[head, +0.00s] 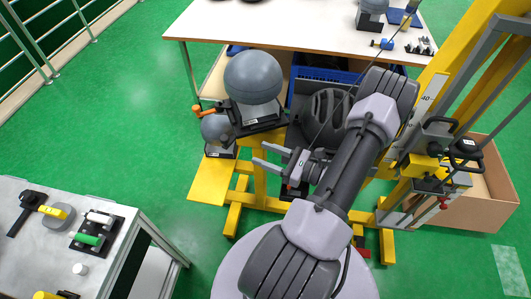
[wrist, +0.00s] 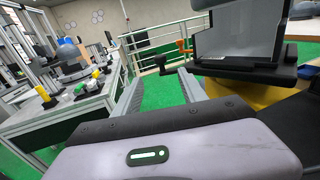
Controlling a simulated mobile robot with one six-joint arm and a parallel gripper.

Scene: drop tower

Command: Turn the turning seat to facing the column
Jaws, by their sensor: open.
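The turning seat, as far as I can tell, is the black base (head: 262,128) under a large grey ball (head: 252,77), on yellow framework. An orange handle (head: 197,110) sticks out to its left, away from the yellow column (head: 443,65) at the right. In the wrist view a black seat-like part (wrist: 245,70) stands at upper right, with the orange handle (wrist: 183,46) at its left. I cannot tell exactly which way the seat faces. My gripper (head: 259,154) is open and empty, just below the black base, fingers pointing left. The wrist view shows both fingers (wrist: 158,82) apart with nothing between.
A smaller grey ball (head: 216,128) sits lower left of the seat. A white table (head: 270,30) stands behind, a grey bench (head: 35,260) at lower left. A cardboard box (head: 485,195) is by the column. Green floor is free at the left.

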